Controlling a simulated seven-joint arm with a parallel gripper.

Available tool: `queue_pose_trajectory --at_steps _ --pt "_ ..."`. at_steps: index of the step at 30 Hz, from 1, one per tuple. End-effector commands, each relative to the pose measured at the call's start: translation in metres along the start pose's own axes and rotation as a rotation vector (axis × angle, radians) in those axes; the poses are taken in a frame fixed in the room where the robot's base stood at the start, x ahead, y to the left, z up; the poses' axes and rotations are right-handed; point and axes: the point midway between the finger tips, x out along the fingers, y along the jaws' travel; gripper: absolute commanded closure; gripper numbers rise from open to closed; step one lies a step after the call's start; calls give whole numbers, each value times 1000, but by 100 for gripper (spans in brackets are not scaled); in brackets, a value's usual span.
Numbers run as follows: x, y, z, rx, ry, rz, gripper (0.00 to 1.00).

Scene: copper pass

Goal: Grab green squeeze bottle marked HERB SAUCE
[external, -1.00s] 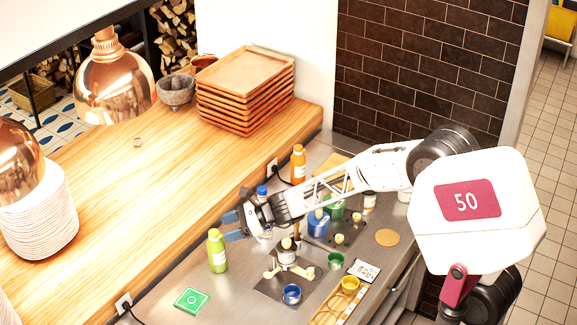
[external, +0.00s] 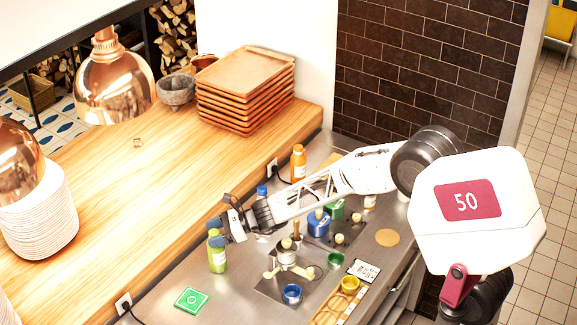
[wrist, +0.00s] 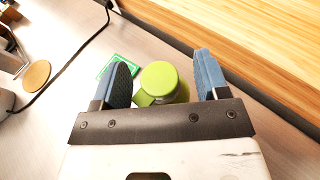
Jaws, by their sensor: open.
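The green squeeze bottle (external: 217,259) stands upright on the steel counter, below the edge of the raised wooden shelf. Its lettering cannot be read. My gripper (external: 213,231) is at the bottle's upper part in the external view and partly covers its top. In the wrist view the bottle's green cap (wrist: 160,78) shows between the two blue fingers of my gripper (wrist: 164,80). The fingers are open, with space on both sides of the cap, more on the right. The lower part of the bottle is hidden in the wrist view.
A green square card (external: 191,300) lies left of the bottle. A blue-capped bottle (external: 262,196) and an orange bottle (external: 298,164) stand farther back. A metal pot (external: 286,256) and a blue cup (external: 291,293) are to the right. The wooden shelf (external: 150,205) rises behind.

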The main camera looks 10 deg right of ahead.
Motion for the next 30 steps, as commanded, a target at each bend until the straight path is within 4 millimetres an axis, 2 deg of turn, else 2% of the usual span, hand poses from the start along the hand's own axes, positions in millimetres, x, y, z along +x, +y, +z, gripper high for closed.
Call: queue_pose_trajectory --at_steps 15,28,30 --pt "0 0 0 0 0 0 34" --pt "0 0 -1 1 1 0 99" --pt "0 0 0 0 0 0 100"
